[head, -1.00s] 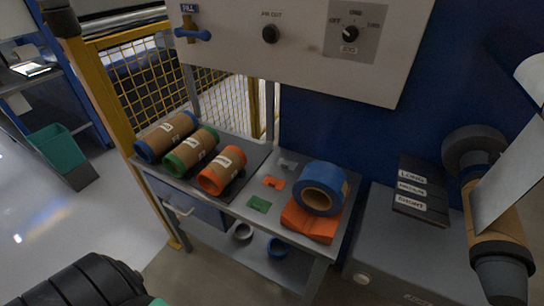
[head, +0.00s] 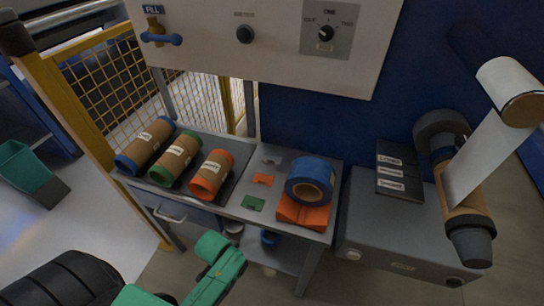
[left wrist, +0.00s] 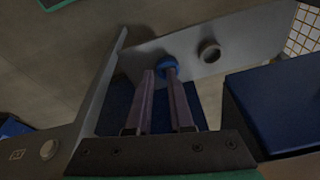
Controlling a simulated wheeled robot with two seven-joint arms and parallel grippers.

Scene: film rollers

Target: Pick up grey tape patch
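The grey tape patch (head: 271,160) is a small flat piece on the back of the grey bench top, left of the blue tape roll, in the head view. An orange patch (head: 263,180) and a green patch (head: 252,203) lie in front of it. My left arm reaches in from the bottom of the head view, low in front of the bench and well short of the patches. In the left wrist view my left gripper (left wrist: 160,74) has two fingers apart with nothing between them. It faces the lower shelf, and no patch shows there. My right gripper is out of view.
Three brown rollers with blue (head: 146,145), green (head: 175,158) and orange (head: 211,174) ends lie on the bench's left side. A blue tape roll (head: 311,181) sits on an orange block (head: 303,213) at right. A blue ring (head: 270,238) is on the lower shelf.

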